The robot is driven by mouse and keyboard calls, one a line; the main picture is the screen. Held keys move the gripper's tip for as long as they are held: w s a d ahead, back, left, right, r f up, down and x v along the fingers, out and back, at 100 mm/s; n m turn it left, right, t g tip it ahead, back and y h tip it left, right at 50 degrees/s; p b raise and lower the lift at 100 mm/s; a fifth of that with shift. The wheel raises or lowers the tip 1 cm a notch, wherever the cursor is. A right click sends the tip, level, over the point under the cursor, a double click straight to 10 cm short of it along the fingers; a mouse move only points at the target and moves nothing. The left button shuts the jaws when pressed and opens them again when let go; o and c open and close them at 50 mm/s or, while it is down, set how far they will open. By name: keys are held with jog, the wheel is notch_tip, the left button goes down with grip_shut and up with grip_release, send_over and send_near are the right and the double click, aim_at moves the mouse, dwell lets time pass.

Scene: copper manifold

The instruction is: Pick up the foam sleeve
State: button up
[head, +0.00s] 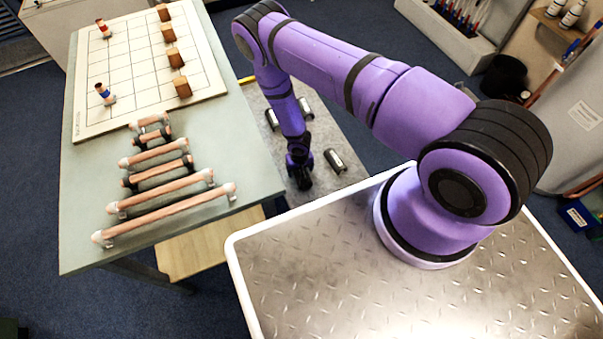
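A dark cylinder with pale ends (335,160), which looks like a foam sleeve, lies on a grey surface right of my gripper. Two similar cylinders lie farther back, one right of my arm (305,108) and one left of it (272,118), partly hidden by the arm. I cannot tell which one the task names. My gripper (301,183) points down over the near part of that grey surface, apart from the nearest cylinder in the picture. It is small and dark, so its fingers and any gap between them do not show clearly.
A green-grey table (90,200) stands left, bearing several copper pipes (170,213) with pale end fittings and a white grid board (130,110) with wooden blocks and small coloured pieces. A wooden stool-like top (205,248) is below its edge. A black bin (504,77) stands back right.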

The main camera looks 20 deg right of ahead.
jog(key=c, duration=0.7)
jog(key=shift+c, duration=0.2)
